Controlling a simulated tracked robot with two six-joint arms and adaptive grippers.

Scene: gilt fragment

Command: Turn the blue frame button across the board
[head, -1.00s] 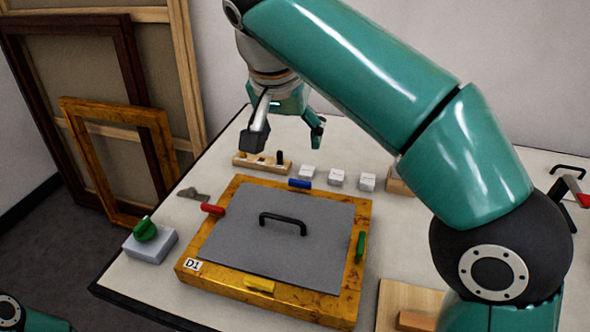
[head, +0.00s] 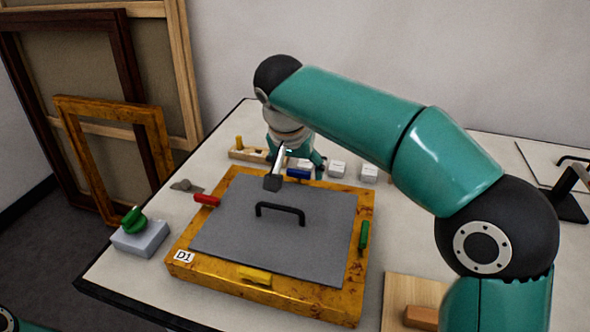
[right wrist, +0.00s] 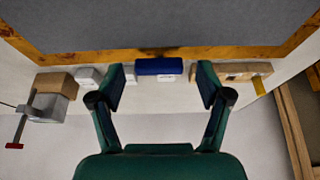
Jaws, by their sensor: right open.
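The gilt frame (head: 206,274) lies flat on the table with a grey board (head: 228,225) and black handle (head: 281,208) inside it. The blue button (head: 298,174) sits on the far rail, its long side along that rail. It also shows in the right wrist view (right wrist: 159,66). My right gripper (head: 296,176) is open over the far rail, one finger on each side of the blue button. In the right wrist view its fingers (right wrist: 161,76) stand apart from the button's ends. My left gripper is not in view.
Red (head: 207,200), green (head: 364,235) and yellow (head: 254,276) buttons sit on the other rails. White blocks (head: 338,169) and a wooden rack (head: 241,153) stand behind the frame. A grey box with a green knob (head: 135,220) is at left.

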